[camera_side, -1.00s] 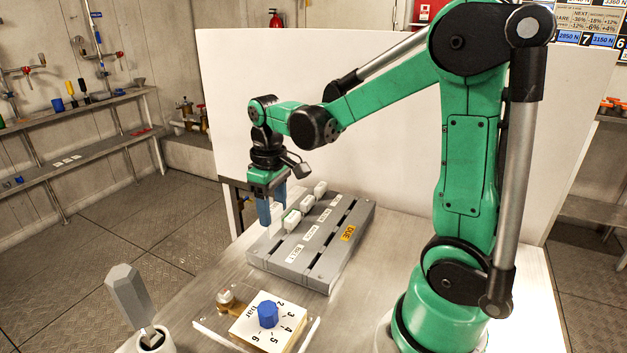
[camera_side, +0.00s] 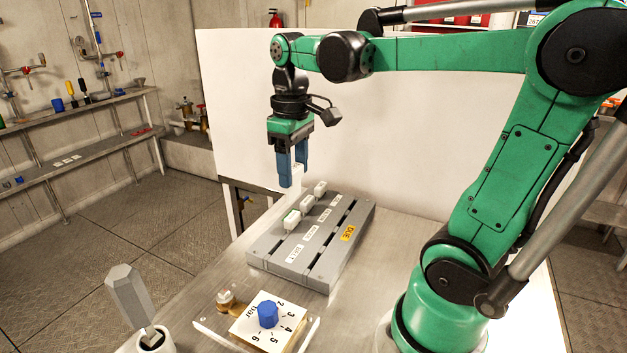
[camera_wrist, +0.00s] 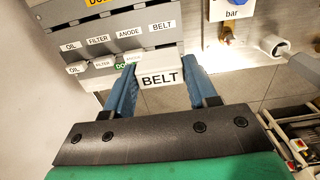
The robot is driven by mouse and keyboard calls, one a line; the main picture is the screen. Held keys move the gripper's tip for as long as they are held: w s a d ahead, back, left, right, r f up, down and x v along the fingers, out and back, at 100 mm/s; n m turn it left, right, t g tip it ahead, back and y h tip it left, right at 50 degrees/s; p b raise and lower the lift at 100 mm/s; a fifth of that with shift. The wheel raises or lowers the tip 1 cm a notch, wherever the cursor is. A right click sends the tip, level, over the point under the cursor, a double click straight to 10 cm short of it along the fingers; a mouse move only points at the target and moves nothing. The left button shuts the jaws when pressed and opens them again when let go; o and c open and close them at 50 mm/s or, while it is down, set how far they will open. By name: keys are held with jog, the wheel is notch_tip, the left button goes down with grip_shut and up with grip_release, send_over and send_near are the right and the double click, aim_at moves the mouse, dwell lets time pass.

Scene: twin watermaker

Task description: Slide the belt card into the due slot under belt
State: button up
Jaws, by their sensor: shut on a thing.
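My gripper (camera_side: 291,178) is shut on the white belt card (camera_wrist: 160,77), whose BELT lettering shows between the blue fingers in the wrist view. In the side view a bit of the card (camera_side: 298,171) shows by the fingers, raised above the grey slotted board (camera_side: 262,258) and apart from it. The board has two long slot rows. The yellow DUE label (camera_side: 348,233) marks the row on the right; the BELT label (camera_side: 296,253) is at the near end, and also shows in the wrist view (camera_wrist: 162,26). The due slot under belt looks empty.
Oil (camera_wrist: 77,69), filter (camera_wrist: 102,63) and anode (camera_wrist: 133,57) cards stand in the board's other row, by a green DONE label (camera_wrist: 121,66). A dial box with a blue knob (camera_side: 268,314) and a grey-handled tool (camera_side: 128,295) stand in front. A white panel stands behind.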

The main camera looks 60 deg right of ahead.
jog(key=s+f, duration=0.4)
jog(key=shift+a+f, duration=0.15)
jog(key=shift+f, duration=0.2)
jog(key=shift+w, duration=0.1)
jog(key=shift+f, duration=2.85)
jog(key=shift+f, duration=1.85)
jog(key=o, duration=1.2)
jog(key=shift+r, duration=2.8)
